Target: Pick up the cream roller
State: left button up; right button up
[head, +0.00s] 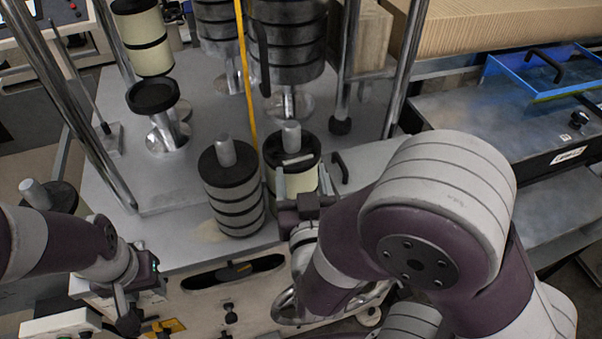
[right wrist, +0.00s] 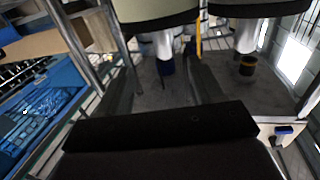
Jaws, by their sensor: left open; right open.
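The cream roller (head: 298,181), with a black top and a grey metal peg, stands upright at the front of the grey platform in the head view. My right gripper (head: 301,186) is open at its near side, with one finger toward each side of the roller. Whether the fingers touch it I cannot tell. A second cream roller (head: 145,52) with black bands is at the upper left. My left gripper (head: 126,313) is open and empty, low at the left, well away from both rollers. In the right wrist view a wide dark block hides the lower part.
A grey roller with black bands (head: 234,202) stands close left of the cream roller. More banded rollers (head: 285,45) stand behind. A yellow pole (head: 246,85) and chrome posts rise from the platform (head: 180,225). Blue trays (head: 535,70) lie at the right.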

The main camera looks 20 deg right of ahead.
aim_at(292, 142)
jog(key=w+p, duration=0.1)
jog(key=w, duration=0.2)
jog(key=w+p, duration=0.1)
jog(key=w, duration=0.3)
jog(key=w+d+p, duration=0.1)
jog(key=w, duration=0.3)
jog(key=shift+w+d+f, duration=0.1)
jog(key=shift+w, duration=0.05)
jog(key=shift+w+f, duration=0.2)
jog(key=shift+w, duration=0.05)
grip_shut()
jog(key=shift+r, duration=0.1)
dwell(0.5)
jog(key=shift+r, duration=0.1)
